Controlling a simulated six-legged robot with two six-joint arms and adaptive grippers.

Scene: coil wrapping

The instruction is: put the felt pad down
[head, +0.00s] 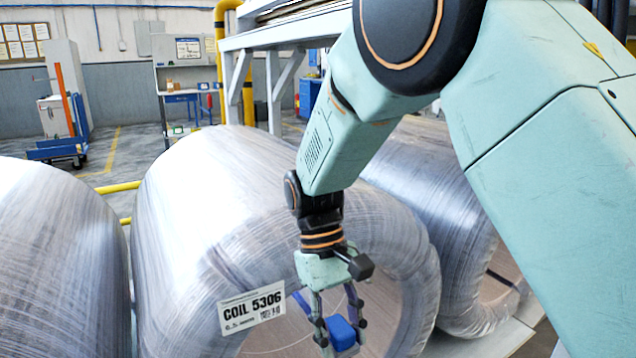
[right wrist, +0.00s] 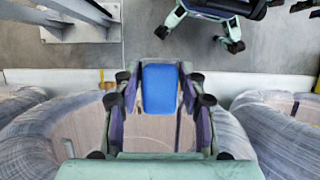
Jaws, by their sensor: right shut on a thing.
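The felt pad is a small blue block (head: 342,334) between the fingers of my right gripper (head: 340,325). In the right wrist view the blue felt pad (right wrist: 160,89) sits between both fingers of the right gripper (right wrist: 160,92), which is shut on it. In the head view the gripper hangs in front of the open face of the wrapped coil (head: 220,200) labelled COIL 5306 (head: 252,308). I cannot tell how far the pad is from the coil. My left gripper is not in view.
Another wrapped coil (head: 55,270) stands at the left and one more (head: 450,240) at the right, behind my arm. A grey steel frame (head: 285,35) rises behind the coils. A blue cart (head: 58,150) stands at the far left, with open floor (head: 118,155) beside it.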

